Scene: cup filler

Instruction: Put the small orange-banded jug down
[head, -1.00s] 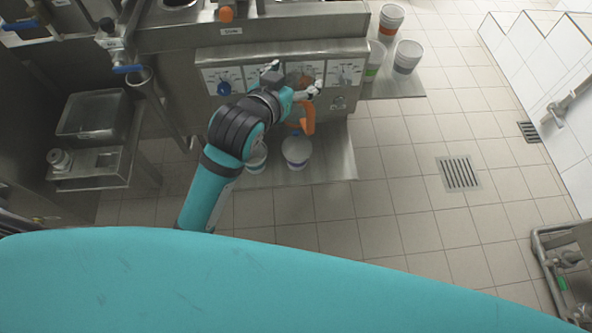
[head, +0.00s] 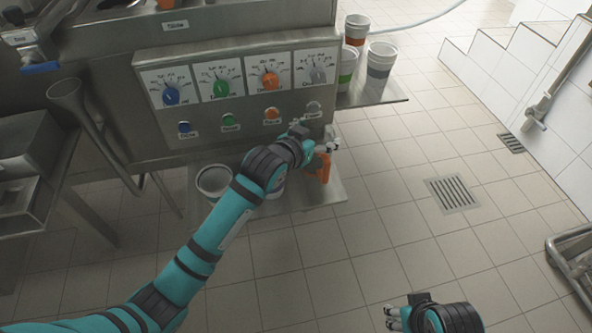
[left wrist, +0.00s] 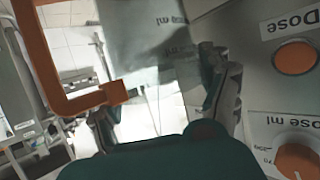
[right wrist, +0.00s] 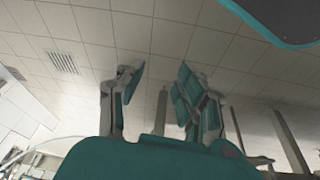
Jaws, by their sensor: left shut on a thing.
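The small jug, with a clear wall (left wrist: 150,45) and an orange handle (left wrist: 75,100), is between my left fingers in the left wrist view. In the head view its orange handle (head: 323,168) shows over the right end of the low metal shelf (head: 310,198). My left gripper (head: 318,148) is shut on the jug, just below the dial panel; the arm hides most of the jug. I cannot tell whether the jug touches the shelf. My right gripper (head: 392,318) is open and empty over the floor; its spread fingers show in the right wrist view (right wrist: 155,95).
A white cup (head: 213,180) stands on the shelf at left; another (head: 275,190) is partly behind my left arm. The filler panel (head: 240,95) has coloured dials and dose buttons. Several banded tubs, one with a grey-blue band (head: 380,62), stand on the right side shelf (head: 370,97).

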